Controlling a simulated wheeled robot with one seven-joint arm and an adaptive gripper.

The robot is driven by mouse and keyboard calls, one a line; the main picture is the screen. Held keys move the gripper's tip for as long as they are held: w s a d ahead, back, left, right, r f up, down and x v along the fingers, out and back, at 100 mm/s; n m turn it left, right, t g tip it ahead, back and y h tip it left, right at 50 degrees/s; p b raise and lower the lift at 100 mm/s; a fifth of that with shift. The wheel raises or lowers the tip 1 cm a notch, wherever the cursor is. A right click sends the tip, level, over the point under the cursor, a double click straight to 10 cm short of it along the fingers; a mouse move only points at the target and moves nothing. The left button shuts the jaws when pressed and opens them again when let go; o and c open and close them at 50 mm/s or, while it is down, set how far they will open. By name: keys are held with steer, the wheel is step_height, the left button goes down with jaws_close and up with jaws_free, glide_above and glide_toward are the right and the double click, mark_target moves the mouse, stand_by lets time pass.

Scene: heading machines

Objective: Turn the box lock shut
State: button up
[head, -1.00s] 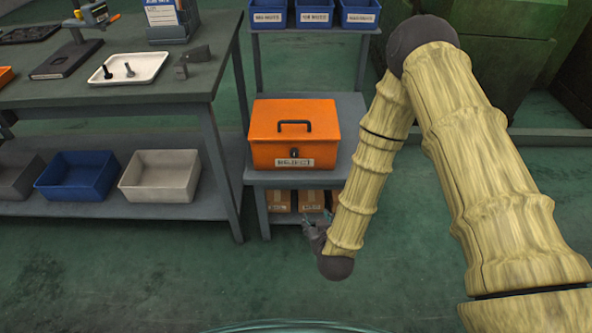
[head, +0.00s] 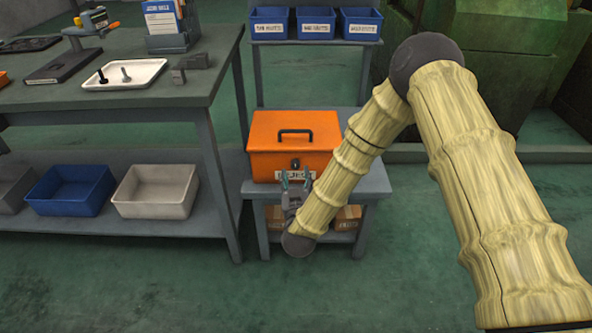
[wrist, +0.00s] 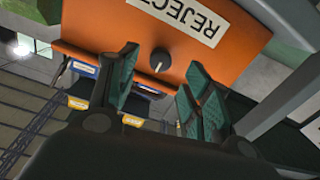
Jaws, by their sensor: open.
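The orange box (head: 262,135) stands closed on a small grey stand, with a black handle on its lid. Its dark round lock (head: 295,163) is on the front face, above a white label. In the wrist view, the lock (wrist: 160,59) appears as a black knob, and the label (wrist: 188,18) reads REJECT, largely upside down. My gripper (head: 295,177) is in front of the label, just below the lock in the head view. In the wrist view its teal-padded fingers are spread, with the lock showing between and beyond their tips. They appear apart from it.
Cardboard boxes (head: 347,217) sit on the stand's lower shelf. Blue bins (head: 314,23) stand on the shelf behind. A workbench (head: 150,98) with a white tray is to the left. The floor in front is clear.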

mark_target(296, 167)
steer(key=shift+w, duration=2.35)
steer(key=shift+c, duration=0.2)
steer(key=c, duration=1)
